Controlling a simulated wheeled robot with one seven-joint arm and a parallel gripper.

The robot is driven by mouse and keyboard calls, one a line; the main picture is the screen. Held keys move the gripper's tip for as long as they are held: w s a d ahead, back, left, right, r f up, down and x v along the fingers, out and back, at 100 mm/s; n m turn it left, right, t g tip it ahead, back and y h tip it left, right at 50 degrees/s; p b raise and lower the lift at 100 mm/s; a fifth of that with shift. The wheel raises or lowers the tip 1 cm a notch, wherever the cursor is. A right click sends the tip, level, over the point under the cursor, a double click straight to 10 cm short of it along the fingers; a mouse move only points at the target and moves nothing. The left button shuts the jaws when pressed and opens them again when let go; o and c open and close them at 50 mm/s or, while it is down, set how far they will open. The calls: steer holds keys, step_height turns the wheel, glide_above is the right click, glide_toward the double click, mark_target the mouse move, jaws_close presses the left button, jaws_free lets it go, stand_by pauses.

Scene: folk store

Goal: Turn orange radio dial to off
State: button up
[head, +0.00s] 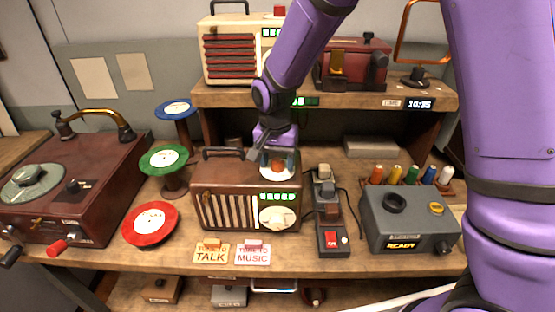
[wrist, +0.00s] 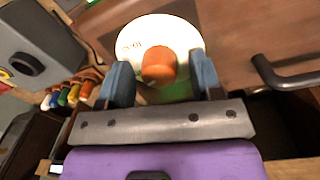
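A brown wooden radio (head: 240,175) stands on the counter, with a slatted grille at left and a green-lit display. In the wrist view the orange dial (wrist: 158,64) is on the white plate (wrist: 185,35). My gripper (wrist: 161,74) is open, with one blue-grey finger on each side of the dial and a visible gap to each. In the head view my gripper (head: 277,152) is at the radio's upper right and partly covers the plate. The dial's pointer mark cannot be made out.
A dark switch box (head: 330,215) stands close right of the radio, then a grey box (head: 408,220) reading READY. Red, green and blue reels and a record player (head: 80,190) are at left. A shelf (head: 350,99) above carries a cream radio (head: 232,50). Two cards lie in front.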

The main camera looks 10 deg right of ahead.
steer(key=c, duration=0.9)
steer(key=shift+o, duration=0.2)
steer(key=shift+n, duration=0.3)
steer(key=n, duration=1.3)
steer(key=shift+t, duration=0.3)
steer(key=shift+n, duration=0.3)
steer(key=o, duration=0.9)
